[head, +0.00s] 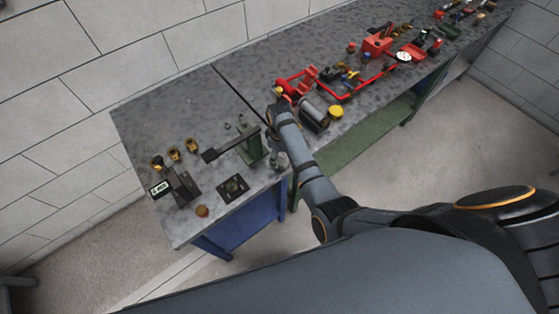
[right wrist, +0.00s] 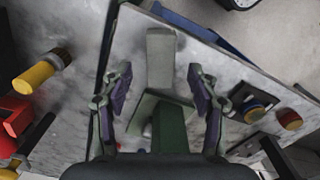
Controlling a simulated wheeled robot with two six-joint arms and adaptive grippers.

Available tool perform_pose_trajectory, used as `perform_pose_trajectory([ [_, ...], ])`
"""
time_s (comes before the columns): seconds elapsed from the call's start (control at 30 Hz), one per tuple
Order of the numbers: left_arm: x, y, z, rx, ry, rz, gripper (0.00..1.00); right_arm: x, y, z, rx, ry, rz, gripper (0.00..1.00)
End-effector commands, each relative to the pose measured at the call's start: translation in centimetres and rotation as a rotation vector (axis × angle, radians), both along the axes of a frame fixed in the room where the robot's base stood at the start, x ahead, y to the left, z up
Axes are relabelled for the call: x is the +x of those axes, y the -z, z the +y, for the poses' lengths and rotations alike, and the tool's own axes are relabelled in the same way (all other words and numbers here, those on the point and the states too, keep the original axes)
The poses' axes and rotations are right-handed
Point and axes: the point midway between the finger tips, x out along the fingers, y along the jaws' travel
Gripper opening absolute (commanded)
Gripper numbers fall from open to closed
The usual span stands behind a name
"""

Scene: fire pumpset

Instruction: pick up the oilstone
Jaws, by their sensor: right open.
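A grey-green rectangular block (right wrist: 161,58), which looks like the oilstone, lies on the grey bench top (right wrist: 215,68) in the right wrist view. It lies between and just beyond the fingertips of my right gripper (right wrist: 160,84). The gripper is open, with a finger on each side and a gap to the block. In the head view my right gripper (head: 279,160) is over the bench near its front edge. My left gripper is in neither view.
A green stand (head: 250,147) with a dark lever is close beside my right gripper. A black display box (head: 175,187), brass fittings (head: 174,154) and a dark plate (head: 233,187) are to the left. A red frame (head: 335,92) and a dark cylinder (head: 313,118) are to the right.

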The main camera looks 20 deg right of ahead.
Motion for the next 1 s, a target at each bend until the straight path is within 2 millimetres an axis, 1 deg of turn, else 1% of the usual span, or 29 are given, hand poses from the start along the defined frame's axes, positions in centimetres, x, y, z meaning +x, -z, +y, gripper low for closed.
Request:
perform_pose_trajectory([
  [0.03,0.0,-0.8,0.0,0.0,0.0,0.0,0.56,0.0,0.4,0.1,-0.001,0.0,0.004,0.6],
  [0.1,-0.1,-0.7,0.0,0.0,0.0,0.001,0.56,0.0,1.7,0.1,-0.001,0.001,0.001,0.6],
  [0.2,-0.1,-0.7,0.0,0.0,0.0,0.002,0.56,0.0,2.6,0.1,0.001,0.001,-0.001,0.6],
  [0.4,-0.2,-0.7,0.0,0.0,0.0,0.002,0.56,0.0,2.9,0.1,0.001,0.001,-0.002,0.6],
  [0.43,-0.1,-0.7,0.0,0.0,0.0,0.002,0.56,0.0,2.9,0.1,0.001,0.001,-0.002,0.59],
  [0.87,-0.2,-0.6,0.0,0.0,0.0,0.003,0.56,0.0,2.8,0.1,0.001,0.001,-0.002,0.01],
  [1.0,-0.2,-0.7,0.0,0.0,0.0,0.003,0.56,0.1,2.8,0.1,0.001,0.001,-0.002,0.0],
])
